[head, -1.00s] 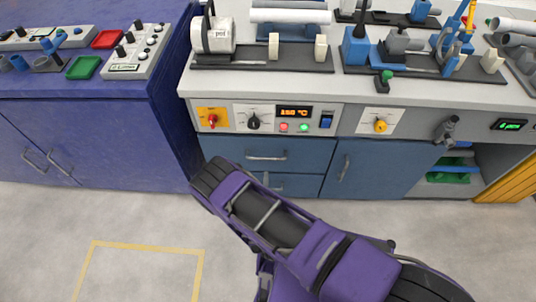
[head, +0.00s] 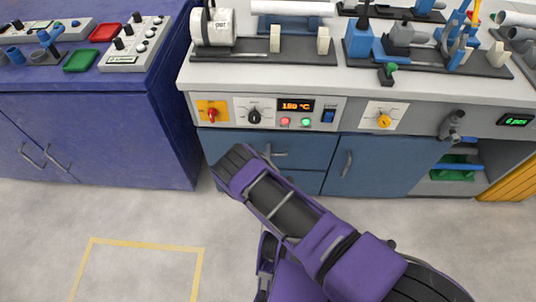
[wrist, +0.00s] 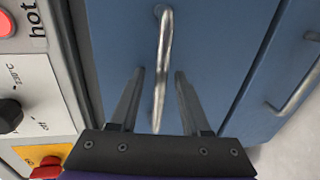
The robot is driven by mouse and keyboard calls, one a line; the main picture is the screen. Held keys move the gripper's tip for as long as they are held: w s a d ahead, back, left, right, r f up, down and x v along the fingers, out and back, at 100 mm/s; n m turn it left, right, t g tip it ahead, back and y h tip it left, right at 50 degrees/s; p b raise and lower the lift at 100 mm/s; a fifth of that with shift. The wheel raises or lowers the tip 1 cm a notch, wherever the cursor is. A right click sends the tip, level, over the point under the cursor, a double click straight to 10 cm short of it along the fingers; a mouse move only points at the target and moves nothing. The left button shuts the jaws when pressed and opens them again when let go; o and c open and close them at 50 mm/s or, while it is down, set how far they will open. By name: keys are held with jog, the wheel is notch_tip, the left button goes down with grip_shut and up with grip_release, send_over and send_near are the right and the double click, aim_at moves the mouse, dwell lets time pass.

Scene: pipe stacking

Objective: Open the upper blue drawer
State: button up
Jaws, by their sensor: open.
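The upper blue drawer (head: 222,143) is under the control panel, and its front looks flush with the cabinet. Its grey bar handle is partly hidden behind my arm in the head view, with the right end showing. In the wrist view the drawer front (wrist: 215,45) fills the middle and its handle (wrist: 164,50) runs up from between the fingers. My gripper (wrist: 158,75) is open, with one finger on each side of the handle. I cannot tell whether the fingers touch it. In the head view my arm hides the fingers.
The lower drawer's handle (wrist: 296,90) shows at the right of the wrist view. A blue cabinet door (head: 385,165) is right of the drawers. The control panel (head: 265,114) with knobs and buttons sits just above. A purple cabinet (head: 100,140) stands left. The floor in front is clear.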

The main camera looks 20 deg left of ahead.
grip_shut()
dwell(1.3)
